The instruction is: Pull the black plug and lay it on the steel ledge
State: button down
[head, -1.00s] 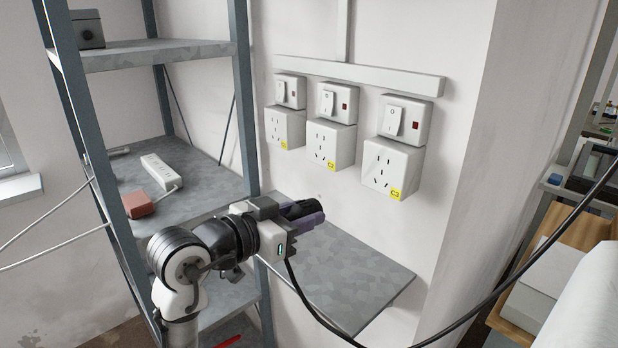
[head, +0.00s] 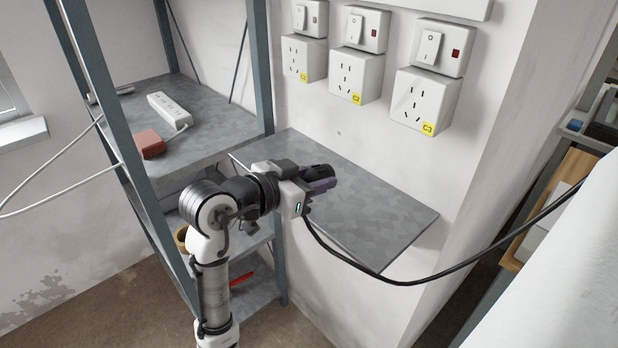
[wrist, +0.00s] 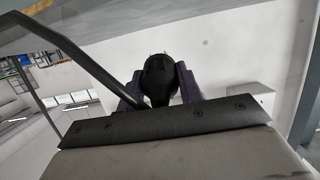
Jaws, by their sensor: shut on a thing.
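My gripper (head: 322,181) has dark purple fingers and is shut on the black plug (head: 318,172). In the wrist view the black plug (wrist: 160,77) sits between the two fingers, its tip pointing away from the gripper. Its black cable (head: 400,281) runs from the gripper in a sag to the right. The grey steel ledge (head: 375,215) is fixed to the wall under the sockets. In the head view the gripper and plug overlap the ledge's left part. The gap between plug and ledge cannot be told.
Three white sockets hang above the ledge, the right one marked C3 (head: 425,100); all show empty holes. A steel shelf unit (head: 262,70) stands left, holding a white power strip (head: 170,110) and a red block (head: 150,143). The ledge's right part is bare.

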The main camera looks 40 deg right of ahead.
jog(key=shift+w+d+f+b, duration=0.1)
jog(key=shift+d+f+b, duration=0.55)
jog(key=shift+f, duration=0.25)
jog(key=shift+d+f+b, duration=0.55)
jog(key=shift+d+f, duration=0.05)
jog(key=shift+f, duration=0.25)
jog(key=c, duration=0.9)
grip_release()
jog(key=shift+o, duration=0.2)
jog(key=shift+a, duration=0.1)
jog(key=b+v, duration=0.2)
jog(key=v, duration=1.1)
jog(key=shift+a, duration=0.35)
jog(key=shift+r, duration=0.15)
